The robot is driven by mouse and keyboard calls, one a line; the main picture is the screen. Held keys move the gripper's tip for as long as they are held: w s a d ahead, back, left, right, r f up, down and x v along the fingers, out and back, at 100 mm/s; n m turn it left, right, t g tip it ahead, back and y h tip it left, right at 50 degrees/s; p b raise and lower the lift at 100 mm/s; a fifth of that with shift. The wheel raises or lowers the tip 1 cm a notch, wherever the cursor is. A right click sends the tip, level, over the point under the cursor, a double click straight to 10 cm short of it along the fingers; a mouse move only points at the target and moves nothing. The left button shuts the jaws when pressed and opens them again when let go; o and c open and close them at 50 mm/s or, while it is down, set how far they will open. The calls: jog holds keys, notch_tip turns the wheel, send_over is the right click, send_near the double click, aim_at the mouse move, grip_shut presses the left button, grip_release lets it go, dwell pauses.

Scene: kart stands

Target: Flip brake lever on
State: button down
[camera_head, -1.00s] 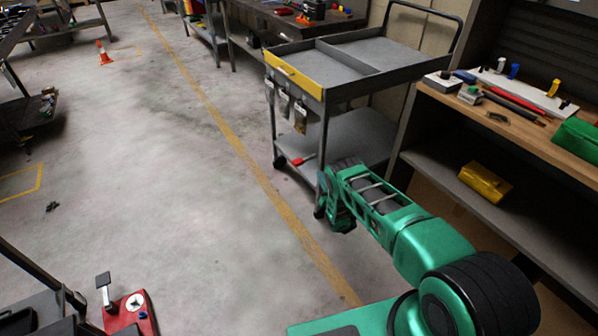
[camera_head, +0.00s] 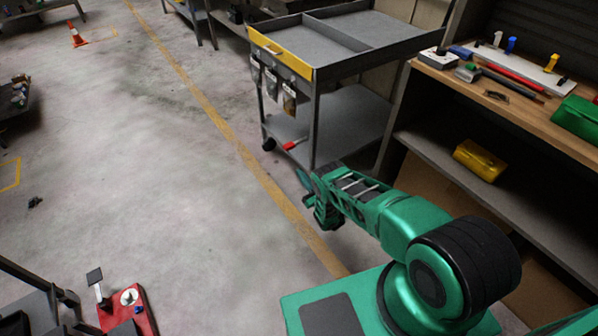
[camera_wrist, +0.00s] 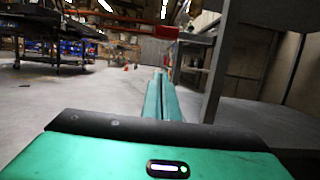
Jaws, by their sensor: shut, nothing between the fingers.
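A small red lever (camera_head: 293,144), which I take to be the brake lever, sticks out at the lower front edge of the grey cart (camera_head: 352,128), near a caster. It is too small to tell its exact position. My gripper (camera_head: 303,180) is in front of the cart, below the lever in the head view and apart from it. In the wrist view its teal fingers (camera_wrist: 161,97) are together and empty, pointing along the floor. A grey cart leg (camera_wrist: 219,62) stands to their right there. I cannot make out the lever in the wrist view.
A workbench (camera_head: 520,112) with tools stands right of the cart, with a yellow box (camera_head: 480,159) on its lower shelf. A red base with a pedal (camera_head: 123,308) is at lower left. Open floor with a yellow line lies left of the cart.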

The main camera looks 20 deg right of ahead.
aim_at(296, 143)
jog(key=w+a+r, duration=0.2)
jog(key=w+r, duration=0.4)
jog(key=w, duration=0.1)
jog(key=shift+w+a, duration=0.3)
dwell(0.5)
